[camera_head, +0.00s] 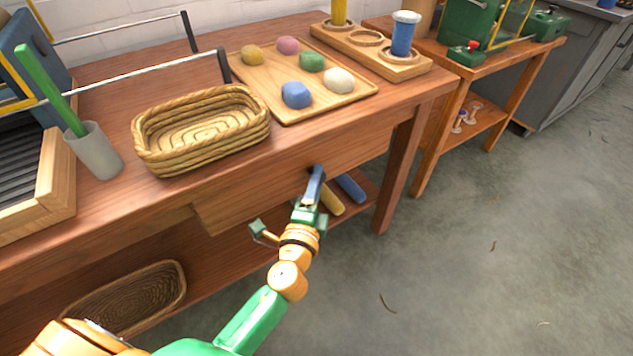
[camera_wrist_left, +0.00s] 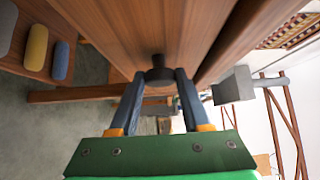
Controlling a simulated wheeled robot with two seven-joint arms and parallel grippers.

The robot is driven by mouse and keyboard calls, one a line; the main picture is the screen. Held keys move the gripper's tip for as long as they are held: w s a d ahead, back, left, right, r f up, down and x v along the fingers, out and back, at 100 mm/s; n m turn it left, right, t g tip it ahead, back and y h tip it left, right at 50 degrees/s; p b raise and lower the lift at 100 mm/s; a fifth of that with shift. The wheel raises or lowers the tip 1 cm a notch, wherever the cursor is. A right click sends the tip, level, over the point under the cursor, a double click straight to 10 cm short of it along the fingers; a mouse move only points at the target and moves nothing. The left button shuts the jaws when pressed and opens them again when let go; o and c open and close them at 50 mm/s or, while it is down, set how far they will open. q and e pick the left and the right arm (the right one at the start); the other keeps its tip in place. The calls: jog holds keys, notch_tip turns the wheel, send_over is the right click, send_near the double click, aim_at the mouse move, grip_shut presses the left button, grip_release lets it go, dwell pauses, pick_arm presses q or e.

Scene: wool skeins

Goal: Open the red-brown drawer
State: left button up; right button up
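The red-brown drawer (camera_head: 255,197) is set under the top of the wooden workbench, and its front looks about flush with the bench. Its small dark knob (camera_wrist_left: 158,72) shows in the left wrist view; in the head view my gripper mostly hides it. My left gripper (camera_head: 316,180) is at the drawer front. In the left wrist view its two blue-grey fingers (camera_wrist_left: 160,80) are apart, with the knob between or just beyond their tips. I cannot tell whether they touch it. My right gripper is in neither view.
A wicker basket (camera_head: 200,128), a wooden tray (camera_head: 285,112) with coloured wool balls and a grey cup (camera_head: 95,150) stand on the bench. Yellow and blue rolls (camera_head: 348,187) and another basket (camera_head: 130,297) lie on the lower shelf.

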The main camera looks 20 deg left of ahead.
pick_arm(q)
grip_shut()
dwell(0.4)
dwell(0.7)
